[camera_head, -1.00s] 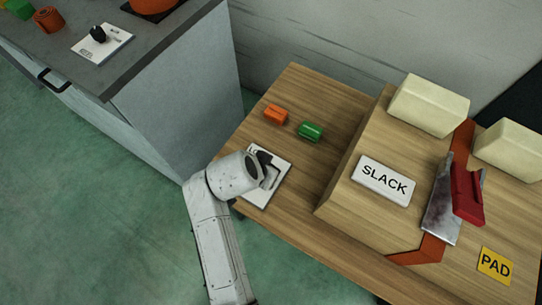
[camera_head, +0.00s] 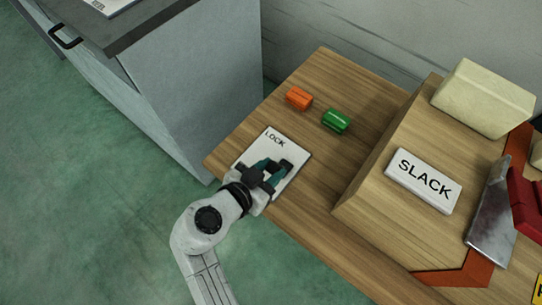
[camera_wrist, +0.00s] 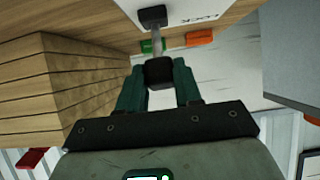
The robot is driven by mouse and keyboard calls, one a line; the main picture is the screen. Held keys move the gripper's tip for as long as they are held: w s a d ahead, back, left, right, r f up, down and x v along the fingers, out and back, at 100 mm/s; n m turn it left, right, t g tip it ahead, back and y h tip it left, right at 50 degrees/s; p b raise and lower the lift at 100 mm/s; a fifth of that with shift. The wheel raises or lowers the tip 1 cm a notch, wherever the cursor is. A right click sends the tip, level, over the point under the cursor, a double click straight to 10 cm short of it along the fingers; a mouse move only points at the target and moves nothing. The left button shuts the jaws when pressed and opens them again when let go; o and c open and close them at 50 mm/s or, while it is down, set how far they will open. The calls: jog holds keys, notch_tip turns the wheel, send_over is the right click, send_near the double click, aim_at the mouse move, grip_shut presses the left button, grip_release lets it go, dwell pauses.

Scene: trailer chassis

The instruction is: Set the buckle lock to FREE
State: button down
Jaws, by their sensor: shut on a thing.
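The buckle lock is a white plate labelled LOCK (camera_head: 296,160) near the left front edge of the wooden table. In the wrist view its plate (camera_wrist: 190,9) carries a metal lever (camera_wrist: 157,43) with a dark knob (camera_wrist: 159,72) at its end. My gripper (camera_head: 276,172) is over the plate. In the wrist view my gripper (camera_wrist: 160,84) has its green fingers on either side of the knob, shut on it. No FREE mark is readable; my gripper covers part of the plate in the head view.
An orange block (camera_head: 298,98) and a green block (camera_head: 336,121) lie behind the plate. A large wooden block bearing a SLACK sign (camera_head: 424,180) rises to the right, with a strap (camera_head: 470,272) over it. A grey cabinet (camera_head: 200,80) stands left.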

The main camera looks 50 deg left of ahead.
dwell(0.4)
jog(key=c, duration=0.8)
grip_release()
jog(key=shift+o, duration=0.2)
jog(key=v, duration=1)
jog(key=shift+s+p, duration=0.4)
jog(key=shift+p, duration=0.05)
jog(key=shift+r, duration=0.1)
